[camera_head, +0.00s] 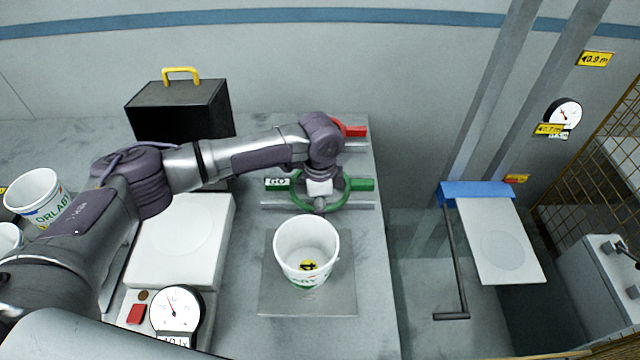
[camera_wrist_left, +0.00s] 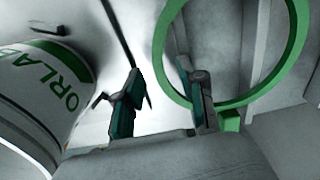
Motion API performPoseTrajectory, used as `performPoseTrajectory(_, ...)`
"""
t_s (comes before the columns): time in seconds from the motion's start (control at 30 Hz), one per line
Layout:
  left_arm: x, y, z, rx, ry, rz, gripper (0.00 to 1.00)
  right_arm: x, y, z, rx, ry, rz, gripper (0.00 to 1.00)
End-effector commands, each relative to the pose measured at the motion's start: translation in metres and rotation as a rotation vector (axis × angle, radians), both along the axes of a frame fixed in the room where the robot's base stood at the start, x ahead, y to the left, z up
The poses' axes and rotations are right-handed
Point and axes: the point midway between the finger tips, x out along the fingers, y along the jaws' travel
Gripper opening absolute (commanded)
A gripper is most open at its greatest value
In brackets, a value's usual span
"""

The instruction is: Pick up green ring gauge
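The green ring gauge (camera_head: 362,184) lies near the right part of the bench, across a pale rail. Its left handle carries a white GO label. My left gripper (camera_head: 320,203) points down over the ring, and the wrist hides part of it. In the left wrist view the ring (camera_wrist_left: 301,25) fills the upper right. The two fingers of my left gripper (camera_wrist_left: 160,82) are spread, with the ring's near left band appearing between them. I cannot tell whether they touch it. My right gripper is not in view.
A white cup (camera_head: 306,245) stands on a grey plate (camera_head: 340,303) in front of the ring. A red-handled gauge (camera_head: 354,131) lies behind it. A black case (camera_head: 180,112), a white scale (camera_head: 210,265) and a dial gauge (camera_head: 177,309) are to the left. The bench ends on the right.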

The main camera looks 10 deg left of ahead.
Motion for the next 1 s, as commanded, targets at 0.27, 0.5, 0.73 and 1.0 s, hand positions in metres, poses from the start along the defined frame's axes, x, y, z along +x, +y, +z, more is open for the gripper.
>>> performPoseTrajectory(0.27,0.0,0.0,0.0,0.0,0.0,0.0,0.0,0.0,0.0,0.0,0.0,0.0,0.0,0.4)
performPoseTrajectory(0.5,0.0,0.0,0.001,-0.001,-0.001,0.0,0.0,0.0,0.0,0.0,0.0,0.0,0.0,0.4)
performPoseTrajectory(0.73,0.001,0.0,0.004,-0.001,-0.001,0.0,0.0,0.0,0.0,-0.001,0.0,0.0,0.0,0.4)
performPoseTrajectory(1.0,0.002,-0.001,0.035,-0.004,-0.005,0.0,0.0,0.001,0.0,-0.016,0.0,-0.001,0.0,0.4)
